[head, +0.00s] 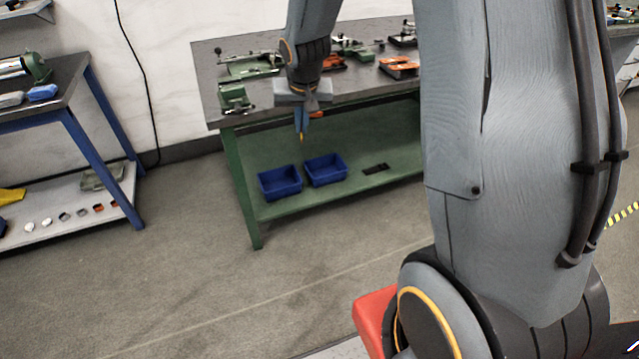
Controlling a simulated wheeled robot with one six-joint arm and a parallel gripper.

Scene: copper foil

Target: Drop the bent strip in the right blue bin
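Two blue bins stand side by side on the lower shelf of the green workbench: the left blue bin (280,194) and the right blue bin (327,178). Both look empty from here. My gripper (302,132) points down in front of the bench, above the bins. Its fingers are close together, with a thin copper-yellow piece, apparently the bent strip (302,138), showing at the tips. The strip is small, and its bend cannot be made out.
The green workbench (345,99) carries vises and orange tools on its top, which overhangs the shelf (400,158). A dark flat item (375,169) lies right of the bins. A blue-legged table (105,150) stands at left. The floor between is clear.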

